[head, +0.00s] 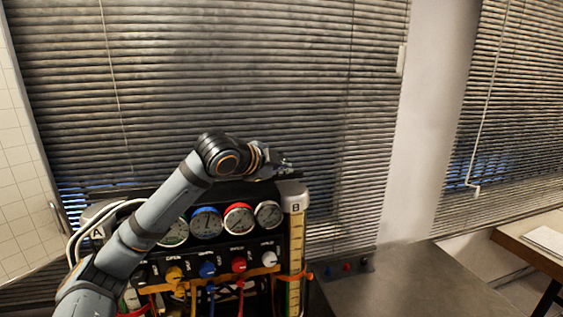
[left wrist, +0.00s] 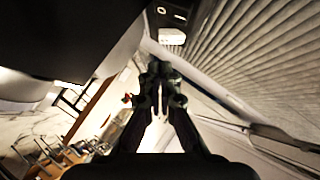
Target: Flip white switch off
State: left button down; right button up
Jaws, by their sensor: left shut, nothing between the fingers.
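The gauge rig (head: 222,188) stands below the window, with a row of gauges above a row of coloured knobs. The white switch (head: 269,259) is at the right end of that row, after the yellow, blue and red ones. Its on or off position is too small to read. My left gripper (head: 290,168) is shut and empty, above the rig's top right, higher than the white switch and apart from it. In the left wrist view its fingers (left wrist: 158,70) meet at their tips; the white switch cannot be made out there. My right gripper is not in view.
A yellow scale column marked B (head: 295,245) rises just right of the white switch. A post marked A (head: 97,232) is at left, partly behind my arm. A grey table (head: 420,285) with mostly bare top is at right. Blinds (head: 300,90) hang behind.

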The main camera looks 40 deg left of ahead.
pick_arm(q)
jog(key=shift+w+a+f, duration=0.4)
jog(key=shift+a+f, duration=0.3)
jog(key=shift+a, duration=0.05)
jog(key=shift+d, duration=0.1)
